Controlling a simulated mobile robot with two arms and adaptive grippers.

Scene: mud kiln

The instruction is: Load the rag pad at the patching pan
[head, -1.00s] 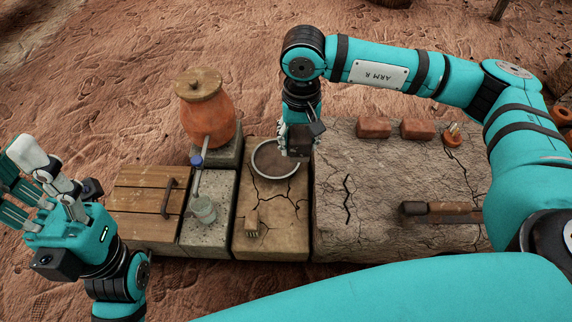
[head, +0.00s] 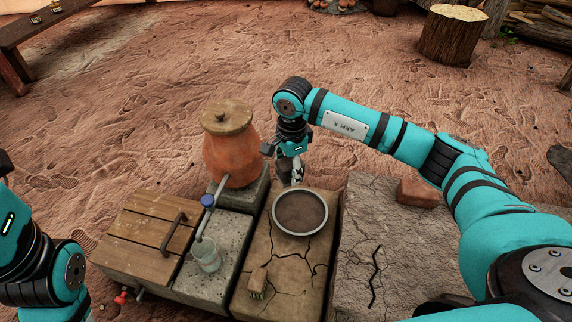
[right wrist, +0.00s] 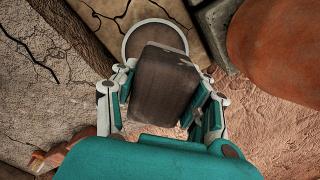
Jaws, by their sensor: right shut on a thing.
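The patching pan (head: 300,211) is a round, shallow metal dish with dark brown contents, on a cracked clay block. Part of its rim also shows in the right wrist view (right wrist: 129,33). My right gripper (head: 291,172) is just beyond the pan's far edge in the head view. In the right wrist view its fingers are shut on a dark brown, worn rag pad (right wrist: 165,84), which covers part of the pan from that camera. The pad's underside is hidden. My left arm shows at the left edge of the head view, with its gripper out of the picture.
A lidded orange clay jar (head: 229,150) stands left of the right gripper. A clear cup (head: 207,256) sits under a spout. A small brush (head: 258,283) lies in front of the pan. A wooden lidded box (head: 150,236) is at left. A brick (head: 418,192) lies on the cracked slab (head: 375,240).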

